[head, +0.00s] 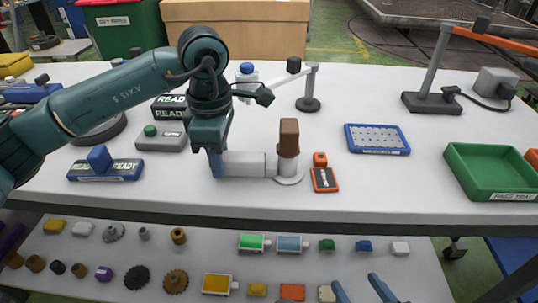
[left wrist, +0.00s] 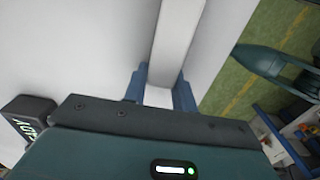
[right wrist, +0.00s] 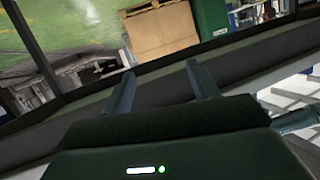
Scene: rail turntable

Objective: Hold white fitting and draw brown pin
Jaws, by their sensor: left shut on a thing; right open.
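The white fitting (head: 245,164) lies on the table, a pale block reaching right to an upright round part on a disc base. The brown pin (head: 289,134) stands upright in the top of that round part. My left gripper (head: 217,168) is shut on the left end of the white fitting. In the left wrist view, its blue fingers sit on both sides of the pale bar of the fitting (left wrist: 174,45). My right gripper (head: 354,280) is open and empty, low in front of the table's front edge; its spread fingers also show in the right wrist view (right wrist: 160,72).
A blue perforated tray (head: 377,150) and a green parts tray (head: 456,150) are further right. A lower shelf (head: 200,258) holds several small parts.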

